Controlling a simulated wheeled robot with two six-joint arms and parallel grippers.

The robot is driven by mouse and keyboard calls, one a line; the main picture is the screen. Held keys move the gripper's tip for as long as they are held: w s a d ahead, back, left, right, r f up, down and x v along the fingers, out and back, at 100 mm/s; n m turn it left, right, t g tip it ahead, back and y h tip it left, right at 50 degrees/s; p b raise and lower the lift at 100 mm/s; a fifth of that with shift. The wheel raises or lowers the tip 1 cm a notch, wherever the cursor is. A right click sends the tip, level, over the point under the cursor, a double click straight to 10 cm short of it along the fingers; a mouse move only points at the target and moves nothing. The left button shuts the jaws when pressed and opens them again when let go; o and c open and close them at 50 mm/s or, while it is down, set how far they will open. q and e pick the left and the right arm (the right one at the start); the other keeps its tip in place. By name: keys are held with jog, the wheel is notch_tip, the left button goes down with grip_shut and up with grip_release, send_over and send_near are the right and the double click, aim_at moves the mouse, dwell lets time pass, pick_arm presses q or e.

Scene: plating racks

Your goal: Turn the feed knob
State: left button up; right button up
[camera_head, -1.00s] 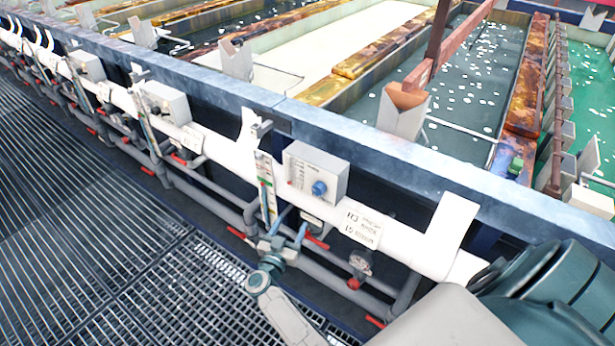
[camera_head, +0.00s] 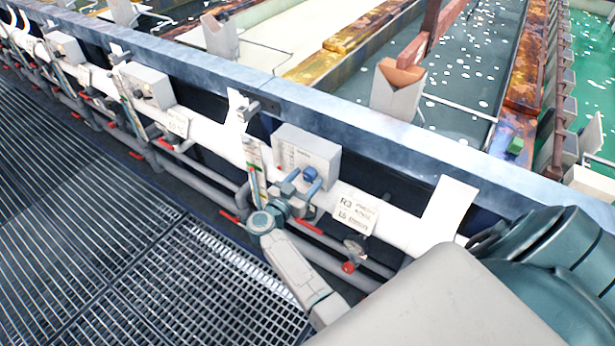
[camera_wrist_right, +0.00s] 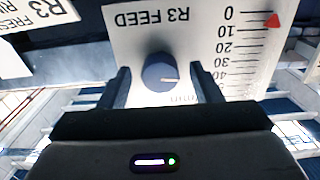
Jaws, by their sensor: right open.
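The feed knob (camera_head: 310,173) is a round blue knob on the front of a light grey box (camera_head: 325,152) on the white pipe. In the right wrist view the dark blue knob (camera_wrist_right: 160,72) has a white mark pointing right and slightly down. The panel (camera_wrist_right: 130,45) reads "R3 FEED" upside down, with a 0 to 40 scale and a red pointer (camera_wrist_right: 273,20) near 0. My right gripper (camera_head: 303,181) is open in front of the box. Its fingers (camera_wrist_right: 163,82) stand on either side of the knob, with gaps on both sides. My left gripper is out of view.
An "R3" label (camera_head: 356,213) hangs on the white pipe right of the box. A valve with a red handle (camera_head: 348,267) sits below. Similar boxes (camera_head: 147,86) line the pipe leftward. Tanks of liquid (camera_head: 470,75) lie behind the blue rail (camera_head: 385,130). Grating (camera_head: 90,230) covers the floor.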

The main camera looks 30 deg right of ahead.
jog(key=shift+d, duration=0.1)
jog(key=shift+c, duration=0.5)
jog(key=c, duration=0.9)
jog(key=shift+m, duration=1.3)
jog(key=shift+m+b, duration=0.65)
jog(key=shift+m, duration=0.75)
